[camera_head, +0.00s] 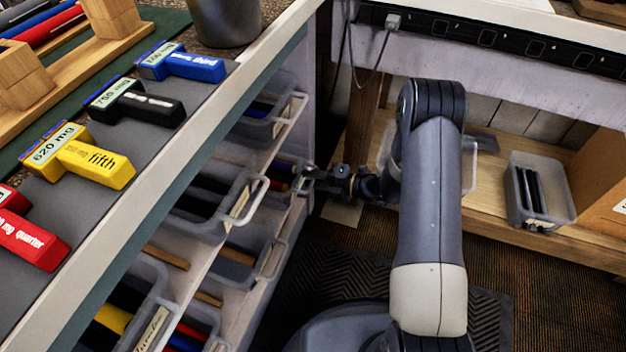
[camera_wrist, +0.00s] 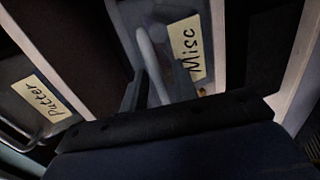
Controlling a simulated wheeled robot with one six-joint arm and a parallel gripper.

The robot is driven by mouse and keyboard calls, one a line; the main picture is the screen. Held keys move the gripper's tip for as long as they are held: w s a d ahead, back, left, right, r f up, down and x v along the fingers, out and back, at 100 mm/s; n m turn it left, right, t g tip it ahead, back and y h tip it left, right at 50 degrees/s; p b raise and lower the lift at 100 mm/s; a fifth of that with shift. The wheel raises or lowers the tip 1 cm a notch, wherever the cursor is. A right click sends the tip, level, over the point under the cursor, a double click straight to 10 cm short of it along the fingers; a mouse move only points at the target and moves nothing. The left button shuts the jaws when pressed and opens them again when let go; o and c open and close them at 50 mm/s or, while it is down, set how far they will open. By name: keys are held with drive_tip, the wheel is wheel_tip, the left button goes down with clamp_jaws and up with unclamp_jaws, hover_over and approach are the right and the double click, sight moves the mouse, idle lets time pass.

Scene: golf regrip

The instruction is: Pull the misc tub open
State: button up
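The misc tub is a clear plastic bin with a handwritten "Misc" label (camera_wrist: 189,46) in the wrist view. In the head view the misc tub (camera_head: 282,172) is in the side of the bench, with dark and red pieces in it. Its pale handle (camera_wrist: 150,62) stands out in front of the label. My gripper (camera_head: 308,178) is at the front of this tub. In the wrist view my gripper (camera_wrist: 155,84) has one finger on each side of the handle, and the fingers look apart. Contact with the handle cannot be made out.
A tub labelled "Putter" (camera_wrist: 40,98) is to the left in the wrist view. Other clear tubs (camera_head: 205,205) fill the bench side near my arm. A separate tub (camera_head: 541,190) with dark grips stands on the wooden shelf at right. Dark floor matting (camera_head: 345,268) lies below.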

clamp_jaws()
idle(0.3)
idle(0.3)
